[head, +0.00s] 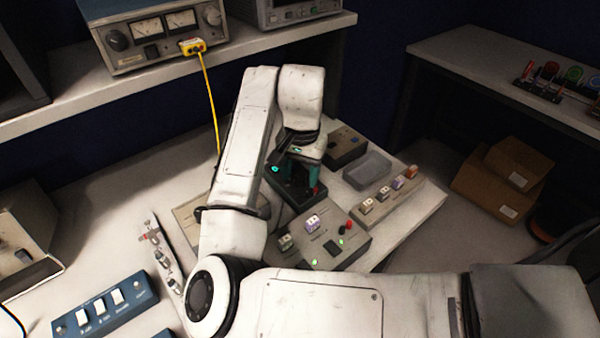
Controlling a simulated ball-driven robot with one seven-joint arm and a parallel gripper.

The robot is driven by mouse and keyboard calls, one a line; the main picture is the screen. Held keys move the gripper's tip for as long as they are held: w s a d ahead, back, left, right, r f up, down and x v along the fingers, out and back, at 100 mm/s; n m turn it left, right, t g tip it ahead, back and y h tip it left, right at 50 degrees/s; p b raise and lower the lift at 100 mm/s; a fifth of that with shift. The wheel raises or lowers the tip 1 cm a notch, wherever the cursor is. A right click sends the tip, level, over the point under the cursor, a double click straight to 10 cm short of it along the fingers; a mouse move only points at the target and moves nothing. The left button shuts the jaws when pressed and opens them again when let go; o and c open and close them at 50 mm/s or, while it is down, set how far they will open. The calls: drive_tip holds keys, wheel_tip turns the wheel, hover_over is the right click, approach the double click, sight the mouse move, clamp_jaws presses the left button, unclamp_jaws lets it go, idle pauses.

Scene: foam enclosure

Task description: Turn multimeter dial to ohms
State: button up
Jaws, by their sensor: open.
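My gripper (299,176) points down near the middle of the bench, at the end of my white arm. Its teal fingers are apart, over a dark boxy device (284,189) with a red part at its right side. This device may be the multimeter, but the gripper covers much of it. I cannot see its dial or setting, nor whether the fingers touch it.
A grey panel with lit green buttons (345,250) stands in front of the gripper. A strip of small modules (385,197), a grey tray (367,172) and a dark box (346,146) lie to the right. A yellow cable (211,95) hangs from the shelf meter unit (155,42). A blue switch panel (105,306) is front left.

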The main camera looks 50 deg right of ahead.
drive_tip(key=shift+f, duration=0.15)
drive_tip(key=shift+c, duration=0.2)
clamp_jaws()
idle(0.3)
